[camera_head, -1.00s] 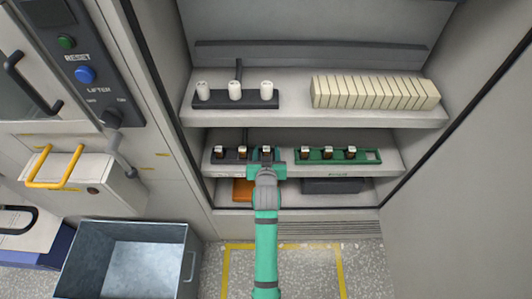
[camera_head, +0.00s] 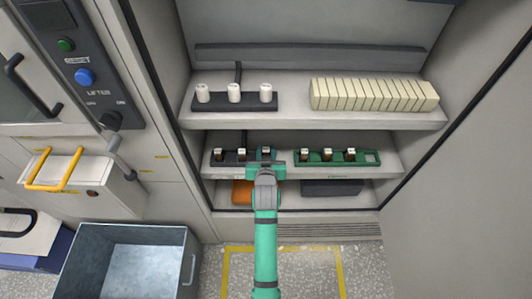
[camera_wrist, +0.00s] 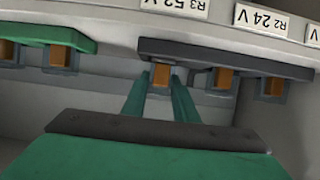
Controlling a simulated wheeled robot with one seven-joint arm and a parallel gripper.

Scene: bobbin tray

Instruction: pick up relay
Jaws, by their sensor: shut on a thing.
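Several small relays with orange-brown bodies stand in two holders on the middle shelf. Two relays, one of them this relay (camera_head: 241,154), show in the dark holder (camera_head: 225,162) left of my gripper. Three more, such as this relay (camera_head: 327,154), stand in the green holder (camera_head: 371,158) to the right. My gripper (camera_head: 266,157) is at the right end of the dark holder, shut on the relay there. In the wrist view the held relay (camera_wrist: 160,75) sits between the two green fingers, still at the dark holder (camera_wrist: 215,50).
The upper shelf (camera_head: 300,117) hangs above and holds three white cylinders (camera_head: 235,93) and a row of cream blocks (camera_head: 375,94). A lower shelf holds an orange item (camera_head: 242,191) and a dark box (camera_head: 333,187). A metal bin (camera_head: 130,262) stands at lower left.

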